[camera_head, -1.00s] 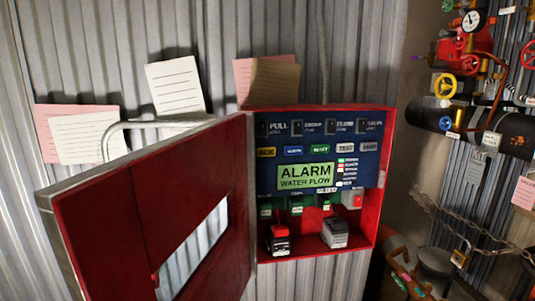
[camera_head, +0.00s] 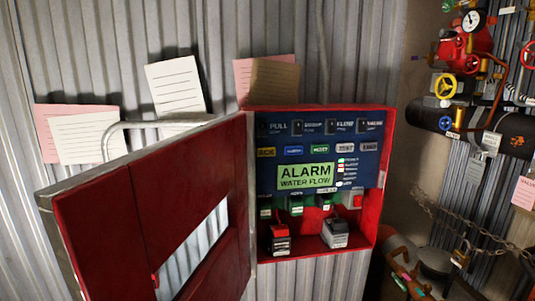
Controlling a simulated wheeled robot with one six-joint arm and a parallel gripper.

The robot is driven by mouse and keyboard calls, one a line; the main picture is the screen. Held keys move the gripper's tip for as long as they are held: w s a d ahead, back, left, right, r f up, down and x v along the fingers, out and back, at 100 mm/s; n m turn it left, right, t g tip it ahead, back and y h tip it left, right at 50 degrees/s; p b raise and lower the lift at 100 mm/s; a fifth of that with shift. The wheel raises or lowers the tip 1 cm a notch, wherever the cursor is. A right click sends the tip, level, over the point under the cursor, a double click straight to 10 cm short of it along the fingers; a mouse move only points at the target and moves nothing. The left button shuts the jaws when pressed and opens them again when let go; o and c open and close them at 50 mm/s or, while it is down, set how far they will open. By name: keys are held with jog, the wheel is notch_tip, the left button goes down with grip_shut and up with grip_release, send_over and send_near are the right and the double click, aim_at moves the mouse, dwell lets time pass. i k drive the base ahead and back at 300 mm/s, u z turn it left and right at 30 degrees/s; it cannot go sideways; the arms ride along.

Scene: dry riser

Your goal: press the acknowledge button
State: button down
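The red alarm cabinet (camera_head: 382,190) is on the corrugated wall, with its red door (camera_head: 110,220) swung open to the left. Inside is a dark blue panel (camera_head: 262,182). A yellow button (camera_head: 266,152), whose label seems to read ACK, is at the left end of a button row. Beside it are a blue button (camera_head: 293,151), a green button (camera_head: 320,149) and two grey ones. Below, a lit green display (camera_head: 306,176) reads "ALARM WATER FLOW". My gripper is not in view, and nothing covers the yellow button.
Small green switches (camera_head: 296,204) and two block-shaped devices, one red and black (camera_head: 281,238) and one grey (camera_head: 335,233), sit low in the cabinet. The open door juts out at left. Pipes, a yellow valve wheel (camera_head: 445,86) and a chain (camera_head: 480,236) are at right.

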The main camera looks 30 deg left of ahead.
aim_at(269, 152)
jog(key=z, duration=1.75)
jog(key=i, duration=0.7)
jog(key=u, duration=1.75)
jog(key=i, duration=0.45)
jog(key=u, duration=1.85)
